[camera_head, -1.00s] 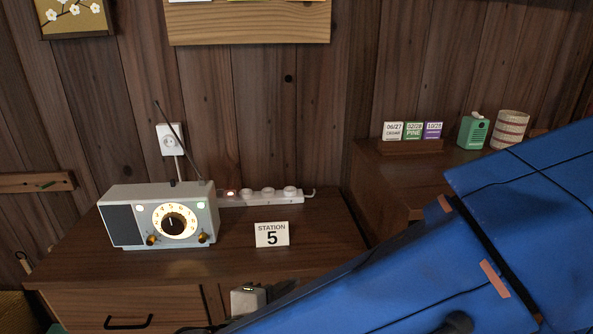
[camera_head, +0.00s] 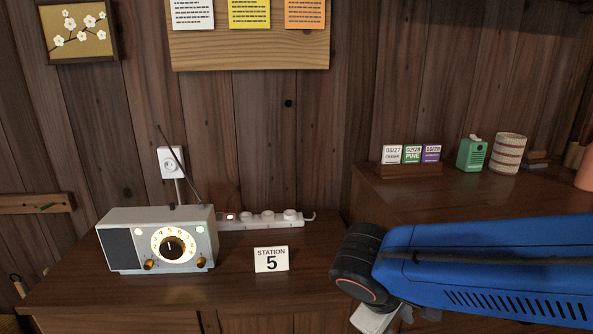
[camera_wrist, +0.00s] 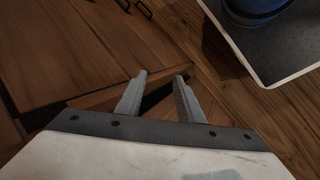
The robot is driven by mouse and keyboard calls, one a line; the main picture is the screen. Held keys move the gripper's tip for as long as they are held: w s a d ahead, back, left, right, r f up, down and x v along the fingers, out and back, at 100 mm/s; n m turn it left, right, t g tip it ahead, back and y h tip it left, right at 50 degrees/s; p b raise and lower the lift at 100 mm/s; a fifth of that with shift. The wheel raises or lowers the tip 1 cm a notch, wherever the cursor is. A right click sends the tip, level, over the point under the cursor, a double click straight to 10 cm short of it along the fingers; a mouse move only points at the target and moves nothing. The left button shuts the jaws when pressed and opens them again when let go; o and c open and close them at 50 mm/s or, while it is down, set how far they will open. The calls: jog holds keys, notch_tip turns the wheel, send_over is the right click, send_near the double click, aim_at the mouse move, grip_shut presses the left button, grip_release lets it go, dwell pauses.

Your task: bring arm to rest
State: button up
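My blue arm (camera_head: 490,265) reaches in from the right edge in the head view and lies nearly level across the lower right. Its dark joint (camera_head: 358,262) is in front of the right part of the radio cabinet. Below it, a pale part of my wrist shows at the bottom edge; the fingertips are out of that view. In the wrist view my gripper (camera_wrist: 161,74) has its two grey fingers apart, with nothing between them. It points down past brown wooden furniture towards the floor.
A grey radio (camera_head: 160,239) with a lit dial and a "STATION 5" card (camera_head: 271,259) stand on the wooden cabinet (camera_head: 235,285). A power strip (camera_head: 262,221) lies behind. The right cabinet holds date cards (camera_head: 411,154), a green box (camera_head: 471,154) and a striped cup (camera_head: 508,153).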

jog(key=s+d+r+m+t+y, duration=0.1)
jog(key=s+d+m+y, duration=0.3)
jog(key=d+m, duration=0.4)
jog(key=shift+s+d+r+t+y, duration=0.2)
jog(key=shift+d+r+t+y, duration=0.2)
jog(key=shift+r+y, duration=0.15)
dwell(0.9)
